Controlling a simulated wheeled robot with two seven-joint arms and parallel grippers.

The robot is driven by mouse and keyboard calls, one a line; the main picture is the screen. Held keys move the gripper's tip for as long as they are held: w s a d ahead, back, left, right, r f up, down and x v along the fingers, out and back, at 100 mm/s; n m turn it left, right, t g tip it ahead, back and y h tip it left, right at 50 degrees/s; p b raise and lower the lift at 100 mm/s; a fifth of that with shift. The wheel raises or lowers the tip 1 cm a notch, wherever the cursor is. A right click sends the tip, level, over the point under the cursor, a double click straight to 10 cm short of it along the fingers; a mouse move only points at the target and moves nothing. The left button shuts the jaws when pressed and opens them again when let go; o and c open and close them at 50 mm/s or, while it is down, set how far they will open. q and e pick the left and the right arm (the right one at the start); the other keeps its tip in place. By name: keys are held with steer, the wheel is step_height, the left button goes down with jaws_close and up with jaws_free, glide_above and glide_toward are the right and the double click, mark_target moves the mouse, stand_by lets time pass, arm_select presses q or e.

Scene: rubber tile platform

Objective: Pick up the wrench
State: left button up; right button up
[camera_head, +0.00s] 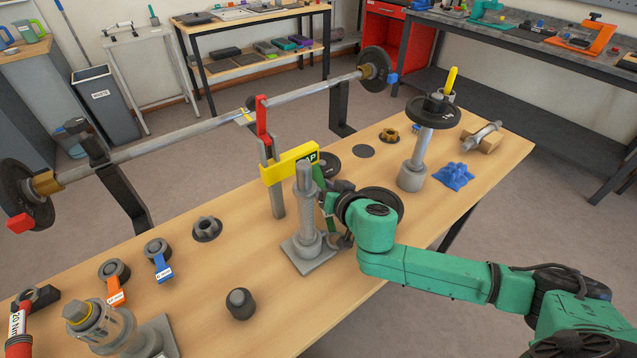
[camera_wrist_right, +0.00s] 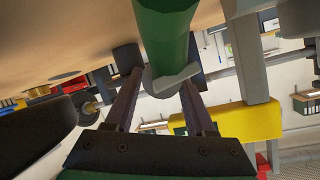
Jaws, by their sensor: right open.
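A green-handled tool (camera_head: 330,219), which looks like a wrench, stands roughly upright beside the grey post stand. Its thick green handle (camera_wrist_right: 165,35) and grey end piece (camera_wrist_right: 175,79) show in the wrist view. My right gripper (camera_head: 330,191) is at the tool, partly hiding it in the head view. In the wrist view, the right gripper's fingers (camera_wrist_right: 160,93) are apart, with the tool's end between or just beyond them; contact is unclear. A red-handled tool (camera_head: 18,330) marked 20 Nm, also wrench-like, is at the lower left. My left gripper is out of view.
The grey post stand (camera_head: 305,222) is close left of my right gripper. A yellow bar (camera_head: 285,165) and a long barbell (camera_head: 185,132) stand behind it. A weighted post (camera_head: 425,145) is to the right. Bare wooden table (camera_head: 190,275) lies front left.

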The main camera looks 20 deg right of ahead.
jaws_close()
steer(key=shift+r, duration=0.1)
steer(key=shift+r, duration=0.1)
